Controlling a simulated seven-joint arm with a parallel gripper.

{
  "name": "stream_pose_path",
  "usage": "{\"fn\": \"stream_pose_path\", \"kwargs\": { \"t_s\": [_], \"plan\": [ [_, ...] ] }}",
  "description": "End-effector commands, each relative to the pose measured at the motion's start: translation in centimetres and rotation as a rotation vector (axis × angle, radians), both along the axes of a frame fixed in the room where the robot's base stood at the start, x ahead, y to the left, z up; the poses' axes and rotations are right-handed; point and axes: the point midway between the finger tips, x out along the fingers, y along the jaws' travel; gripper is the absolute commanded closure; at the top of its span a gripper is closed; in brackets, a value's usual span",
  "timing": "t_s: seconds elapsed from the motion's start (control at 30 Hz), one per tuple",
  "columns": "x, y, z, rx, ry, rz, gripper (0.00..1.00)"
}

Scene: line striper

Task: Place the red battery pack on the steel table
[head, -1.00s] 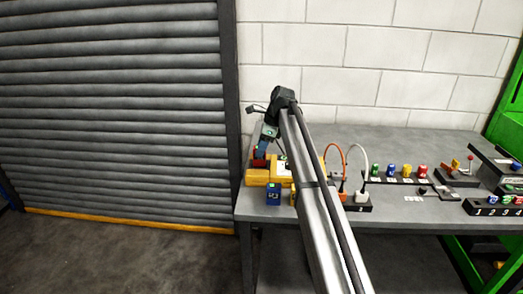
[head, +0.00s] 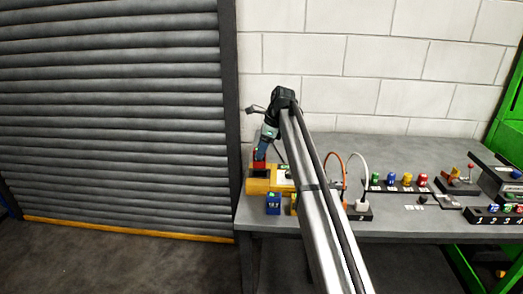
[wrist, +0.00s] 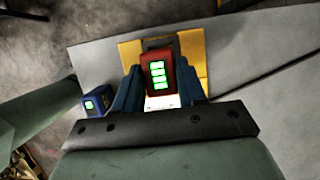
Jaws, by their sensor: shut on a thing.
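The red battery pack (wrist: 159,76) has lit green bars on its top. It is between the two blue fingers of my gripper (wrist: 160,84), which is shut on it. In the head view, the red pack (head: 259,160) is at the gripper's tip (head: 261,153), just above the yellow machine body (head: 258,186). A dark spot shows on that body below the pack. The yellow body (wrist: 199,50) lies beneath the pack in the wrist view. The grey steel table (head: 400,150) carries it near the table's left end.
A blue battery pack (head: 273,203) stands at the table's front edge, left of my arm; it also shows in the wrist view (wrist: 96,103). Orange and white cables (head: 359,170) and several coloured cans (head: 391,180) are to the right. The table's back is clear.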

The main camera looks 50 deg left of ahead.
Motion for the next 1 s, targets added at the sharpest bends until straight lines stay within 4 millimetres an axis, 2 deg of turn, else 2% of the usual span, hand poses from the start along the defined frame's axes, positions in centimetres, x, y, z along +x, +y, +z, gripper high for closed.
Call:
{"fn": "stream_pose_path", "kwargs": {
  "t_s": [0.17,0.27,0.37,0.6,0.7,0.8,1.0],
  "plan": [
    [-0.4,-0.3,0.1,0.0,0.0,0.0,0.86],
    [-1.5,-1.1,0.3,0.001,0.0,0.0,0.86],
    [-3.3,-2.5,0.6,0.002,0.0,0.001,0.86],
    [-9.2,-7.1,1.6,0.002,0.0,0.002,0.86],
    [-11.1,-8.6,2.0,0.002,0.0,0.002,0.86],
    [-12.0,-9.2,2.2,0.002,0.0,0.001,0.86],
    [-12.1,-9.2,2.0,0.001,0.001,0.0,0.86]
  ]
}}
